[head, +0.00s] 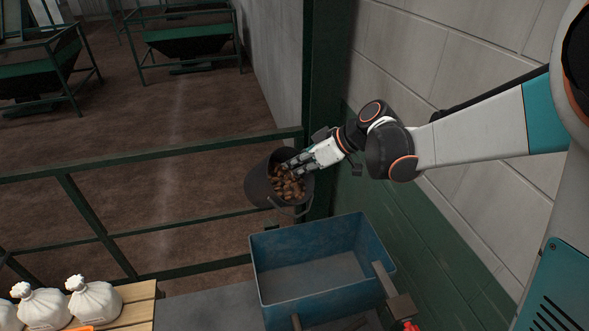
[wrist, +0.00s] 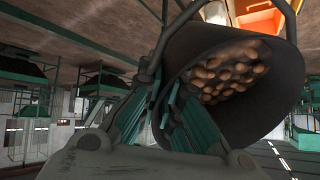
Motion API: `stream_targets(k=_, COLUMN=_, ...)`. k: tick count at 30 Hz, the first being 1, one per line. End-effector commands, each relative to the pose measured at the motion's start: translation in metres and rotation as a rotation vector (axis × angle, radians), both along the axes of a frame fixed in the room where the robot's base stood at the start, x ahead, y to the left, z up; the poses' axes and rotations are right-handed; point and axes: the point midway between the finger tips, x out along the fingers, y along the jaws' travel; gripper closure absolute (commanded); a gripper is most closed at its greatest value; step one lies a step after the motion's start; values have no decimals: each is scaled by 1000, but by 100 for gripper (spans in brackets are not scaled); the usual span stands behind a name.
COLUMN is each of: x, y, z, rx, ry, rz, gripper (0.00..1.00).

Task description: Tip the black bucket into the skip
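The black bucket (head: 258,186) is held in the air beside the green railing, above and behind the skip. It is tilted, its mouth towards the head camera, with several brown, potato-like lumps (head: 287,183) inside. Its handle hangs below the rim. My gripper (head: 296,163) reaches in from the right and is shut on the bucket's rim. In the wrist view the teal-padded fingers (wrist: 172,108) meet the bucket's edge, and the lumps (wrist: 225,72) show inside the bucket (wrist: 275,85). The blue skip (head: 273,299) stands open below; its visible floor looks bare.
A green railing (head: 150,161) runs behind the skip. A green post (head: 325,100) and block wall (head: 455,60) bound the right side. White sacks (head: 95,301) sit on a wooden pallet (head: 138,292) at lower left. A red-handled fitting (head: 410,326) is at the skip's right.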

Motion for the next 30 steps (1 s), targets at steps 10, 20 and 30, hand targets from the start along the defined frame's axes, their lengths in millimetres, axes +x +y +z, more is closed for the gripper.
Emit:
stream_targets(k=10, x=-1, y=-2, z=-2, rx=86, ry=-45, rz=-1, gripper=100)
stream_targets(k=20, x=-2, y=-5, z=-4, rx=157, ry=-84, rz=-2, gripper=100)
stream_targets(k=30, x=-3, y=-6, z=-5, rx=216, ry=-116, rz=-1, gripper=100)
